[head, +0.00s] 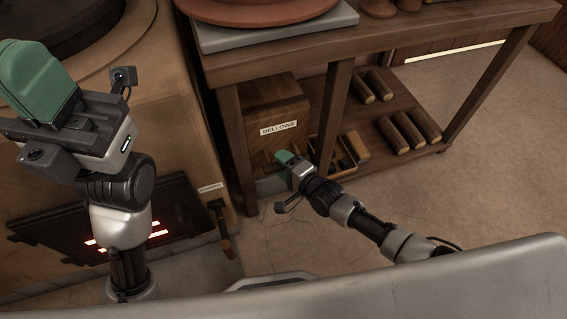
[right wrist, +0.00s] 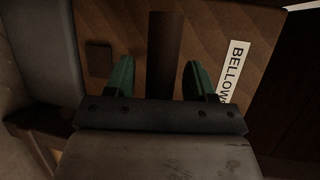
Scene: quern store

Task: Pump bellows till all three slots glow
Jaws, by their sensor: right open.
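The wooden bellows box (head: 275,110), with a white BELLOWS label, stands under the workbench. My right gripper (head: 284,157) is low at its front. In the right wrist view the open green fingers (right wrist: 160,80) stand either side of a dark upright bar (right wrist: 164,40) on the box's face; whether they touch it is unclear. Glowing orange-red slots (head: 154,234) show in the dark furnace front (head: 185,210) at left. My left arm hides part of them, so I cannot tell whether all three glow. My left gripper (head: 35,75) is raised at upper left; its finger gap is not visible.
The workbench (head: 420,35) has legs close beside the right arm. Its low shelf holds wooden rollers (head: 400,133) and an open divided tray (head: 345,153). A wooden-handled lever (head: 223,230) hangs beside the furnace front. The floor at right is clear.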

